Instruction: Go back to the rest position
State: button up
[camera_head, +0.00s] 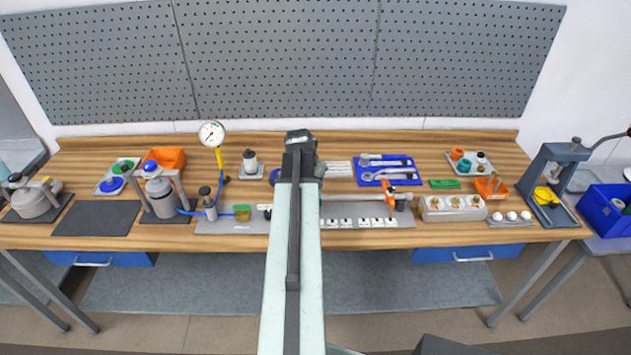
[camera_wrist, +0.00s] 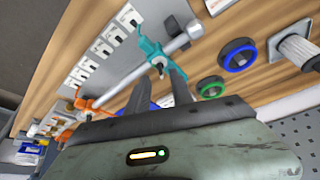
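My arm reaches forward over the middle of the workbench (camera_head: 440,150) in the head view, and its end hides my gripper there. In the wrist view my gripper (camera_wrist: 160,76) shows two dark fingers, spread apart with a gap between them. A teal clamp (camera_wrist: 150,48) sits on a grey rod (camera_wrist: 182,40) just beyond the fingertips. I cannot tell whether the fingers touch it. An orange clamp (camera_wrist: 86,104) sits further along the rod; it also shows in the head view (camera_head: 388,198). The teal clamp is hidden in the head view.
A pressure gauge (camera_head: 212,134) on a yellow stem and a drum in a frame (camera_head: 160,192) stand left of my arm. A blue wrench tray (camera_head: 365,160), a block with round sockets (camera_head: 450,208) and a press (camera_head: 552,180) stand right. A pegboard (camera_head: 280,60) closes the back.

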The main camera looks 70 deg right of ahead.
jog(key=p+v, duration=0.2)
jog(key=v, duration=0.2)
